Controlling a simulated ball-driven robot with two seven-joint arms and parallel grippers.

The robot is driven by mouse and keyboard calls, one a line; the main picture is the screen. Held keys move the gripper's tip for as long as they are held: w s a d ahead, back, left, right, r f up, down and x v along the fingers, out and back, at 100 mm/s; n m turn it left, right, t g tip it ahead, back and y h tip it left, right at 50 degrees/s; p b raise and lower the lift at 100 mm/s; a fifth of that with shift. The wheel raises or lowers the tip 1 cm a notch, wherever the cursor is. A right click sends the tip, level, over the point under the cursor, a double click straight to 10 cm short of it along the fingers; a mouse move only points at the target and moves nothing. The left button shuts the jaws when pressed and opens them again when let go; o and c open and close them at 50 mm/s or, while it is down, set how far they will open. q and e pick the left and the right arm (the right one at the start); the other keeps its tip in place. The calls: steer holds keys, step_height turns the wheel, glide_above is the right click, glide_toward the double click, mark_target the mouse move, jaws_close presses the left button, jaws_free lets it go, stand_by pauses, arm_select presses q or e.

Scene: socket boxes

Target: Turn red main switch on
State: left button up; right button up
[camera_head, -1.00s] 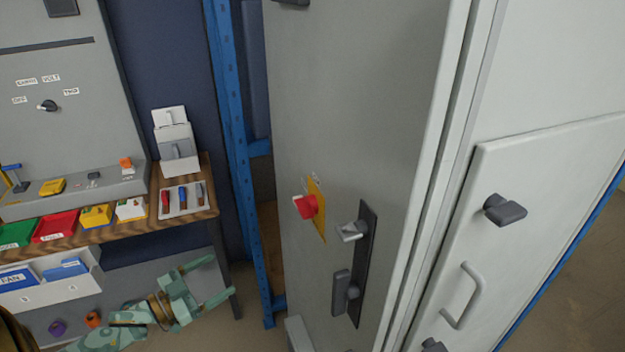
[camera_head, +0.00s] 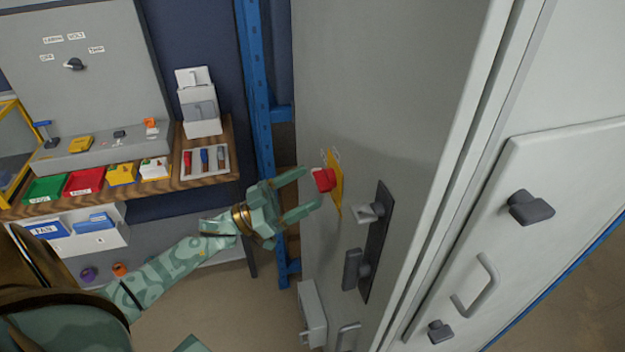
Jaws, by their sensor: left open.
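The red main switch (camera_head: 323,180) is a red knob on a yellow plate (camera_head: 336,182), mounted on the side of a tall grey cabinet (camera_head: 400,90). My left gripper (camera_head: 312,190) is open, with its two fingers pointing right at the red knob. One finger is above and left of the knob, the other just below it. I cannot tell whether either finger touches it. My right gripper is not in view.
A black plate with two grey handles (camera_head: 375,240) sits right of the switch. A grey box (camera_head: 312,312) is lower on the cabinet. A blue post (camera_head: 262,120) stands left of it. A wooden bench (camera_head: 190,187) with coloured bins is further left.

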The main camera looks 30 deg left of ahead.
arm_select(q)
steer(key=x, duration=0.3)
steer(key=shift+f, duration=0.1)
steer(key=c, duration=1)
